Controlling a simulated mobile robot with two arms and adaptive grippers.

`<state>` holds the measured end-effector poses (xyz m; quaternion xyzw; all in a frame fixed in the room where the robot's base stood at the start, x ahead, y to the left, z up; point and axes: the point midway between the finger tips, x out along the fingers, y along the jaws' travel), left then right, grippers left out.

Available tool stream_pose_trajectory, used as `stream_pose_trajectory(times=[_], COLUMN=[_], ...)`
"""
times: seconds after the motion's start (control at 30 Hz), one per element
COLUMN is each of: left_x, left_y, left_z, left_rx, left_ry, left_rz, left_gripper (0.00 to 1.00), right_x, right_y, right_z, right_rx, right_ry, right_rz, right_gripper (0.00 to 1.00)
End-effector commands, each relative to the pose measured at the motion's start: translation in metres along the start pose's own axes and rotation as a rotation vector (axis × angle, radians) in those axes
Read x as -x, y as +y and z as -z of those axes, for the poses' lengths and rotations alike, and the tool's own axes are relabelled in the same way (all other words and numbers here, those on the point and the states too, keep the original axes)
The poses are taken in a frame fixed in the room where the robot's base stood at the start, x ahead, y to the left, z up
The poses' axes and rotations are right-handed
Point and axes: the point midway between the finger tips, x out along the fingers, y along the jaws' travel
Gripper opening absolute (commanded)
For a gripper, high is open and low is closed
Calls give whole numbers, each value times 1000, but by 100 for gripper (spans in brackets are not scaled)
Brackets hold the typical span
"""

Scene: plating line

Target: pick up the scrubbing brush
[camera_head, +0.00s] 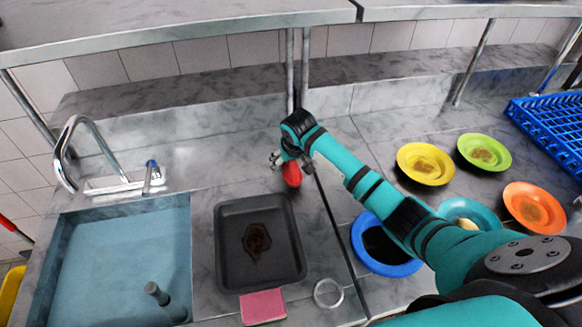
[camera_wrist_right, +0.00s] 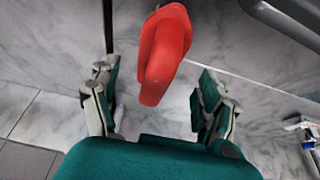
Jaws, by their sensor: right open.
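The scrubbing brush appears to be the red object (camera_head: 292,174) on the steel counter behind the dark tray. In the right wrist view the red brush (camera_wrist_right: 163,50) shows as a rounded, loop-like shape between the two fingers. My right gripper (camera_head: 279,160) is open at the brush, with a finger apart on each side of it. The underside of the brush is hidden, and the wrist partly covers it in the head view. My left gripper is out of view.
A dark tray (camera_head: 226,275) with a brown stain stands in front, with a pink sponge (camera_head: 263,307) and a clear round dish (camera_head: 328,293) nearby. A blue sink (camera_head: 120,250) with a tap lies left. Several coloured plates and a blue rack (camera_head: 552,130) stand right. A shelf overhangs behind.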

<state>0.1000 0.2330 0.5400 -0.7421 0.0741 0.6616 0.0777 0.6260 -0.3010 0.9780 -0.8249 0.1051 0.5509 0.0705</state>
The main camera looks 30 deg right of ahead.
Motion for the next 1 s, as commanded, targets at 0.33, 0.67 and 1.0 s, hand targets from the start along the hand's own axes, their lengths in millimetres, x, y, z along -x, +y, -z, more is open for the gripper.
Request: stream_pose_trajectory(times=[0.33,0.67,1.0], left_x=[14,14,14], left_y=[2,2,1], left_z=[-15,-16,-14], left_rx=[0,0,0], left_ry=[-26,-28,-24], left_rz=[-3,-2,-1], left_gripper=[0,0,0], right_x=[-41,-46,-46], right_y=[4,4,4], right_z=[5,5,5], right_rx=[0,1,0], right_ry=[-3,0,0], right_rz=[-2,-1,-1], right_gripper=[79,75,30])
